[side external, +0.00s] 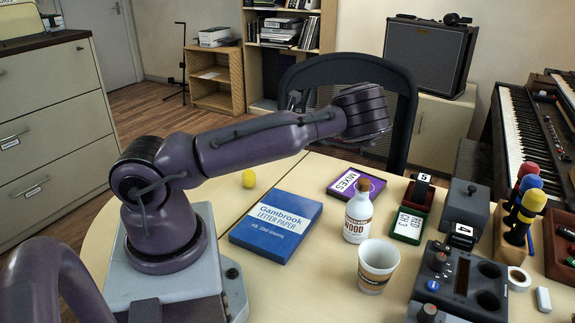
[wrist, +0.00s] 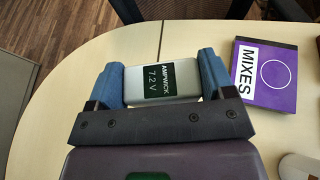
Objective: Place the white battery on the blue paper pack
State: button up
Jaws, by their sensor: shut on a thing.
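The white battery (wrist: 152,65), with a dark green label reading AMPWICK 7.2 V, sits between the two blue fingers of my gripper (wrist: 162,80) in the wrist view. The fingers are shut on its two ends. The battery appears against the tabletop and its edge; its height above the table is hard to tell. The blue paper pack (side external: 277,225), labelled Gambrook Letter Paper, lies flat on the table in the side external view, right of my arm's base. Its top is bare. I cannot make out the fingers or the battery in the side external view.
A purple MIXES case (side external: 356,186) lies beyond the pack and also shows in the wrist view (wrist: 280,72). A white bottle (side external: 357,217) and paper cup (side external: 377,265) stand right of the pack. A yellow ball (side external: 249,179) sits behind it. A chair (side external: 400,95) stands behind the table.

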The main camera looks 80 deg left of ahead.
jog(key=w+d, duration=0.2)
jog(key=d, duration=0.4)
jog(key=n+g+y, duration=0.1)
jog(key=n+g, duration=0.1)
jog(key=g, duration=0.1)
send_over(291, 205)
notch_tip(291, 205, down, 6)
jog(key=shift+s+a+r, duration=0.1)
jog(key=shift+r, duration=0.05)
jog(key=shift+f, duration=2.2)
jog(key=shift+f+t, duration=0.1)
jog(key=shift+t, duration=0.3)
jog(key=o, duration=1)
